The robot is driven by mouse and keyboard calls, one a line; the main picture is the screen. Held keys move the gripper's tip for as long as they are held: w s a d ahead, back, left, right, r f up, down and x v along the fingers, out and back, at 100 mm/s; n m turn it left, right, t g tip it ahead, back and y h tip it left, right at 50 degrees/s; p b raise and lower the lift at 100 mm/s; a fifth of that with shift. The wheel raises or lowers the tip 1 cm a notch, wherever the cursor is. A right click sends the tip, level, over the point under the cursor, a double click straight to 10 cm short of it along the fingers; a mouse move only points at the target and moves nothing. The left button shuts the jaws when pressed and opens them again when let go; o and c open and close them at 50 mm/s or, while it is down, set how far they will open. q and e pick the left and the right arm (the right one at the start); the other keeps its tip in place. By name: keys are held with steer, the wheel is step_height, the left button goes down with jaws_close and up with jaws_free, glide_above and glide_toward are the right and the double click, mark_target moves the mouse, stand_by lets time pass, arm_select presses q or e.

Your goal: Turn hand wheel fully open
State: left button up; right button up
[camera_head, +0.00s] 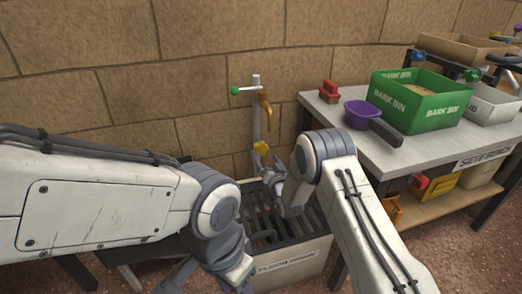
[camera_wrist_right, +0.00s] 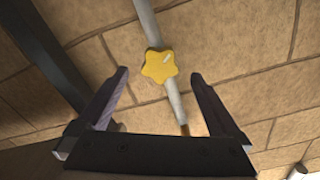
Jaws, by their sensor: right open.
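The hand wheel is a yellow star-shaped knob on a pale vertical pipe. It shows in the right wrist view (camera_wrist_right: 158,66) and, small, in the head view (camera_head: 262,147). My right gripper (camera_head: 267,161) is in front of the pipe, just below the wheel in the head view. In the right wrist view its two fingers (camera_wrist_right: 159,76) are spread wide, with the wheel beyond and between their tips, apart from both. My left arm comes in from the left and bends down at the bottom; its gripper's jaws are not clear there.
A brass tap (camera_head: 266,112) and a green-tipped lever (camera_head: 236,90) are higher on the pipe, against the block wall. At right, a bench (camera_head: 425,152) carries a green bin (camera_head: 422,112), purple scoop (camera_head: 365,115) and red brush (camera_head: 329,94).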

mark_target(262, 150)
steer(key=m, duration=0.5)
steer(key=shift+m, duration=0.3)
steer(key=m, duration=1.8)
steer(key=shift+b+x, duration=0.9)
steer(key=shift+x, duration=1.1)
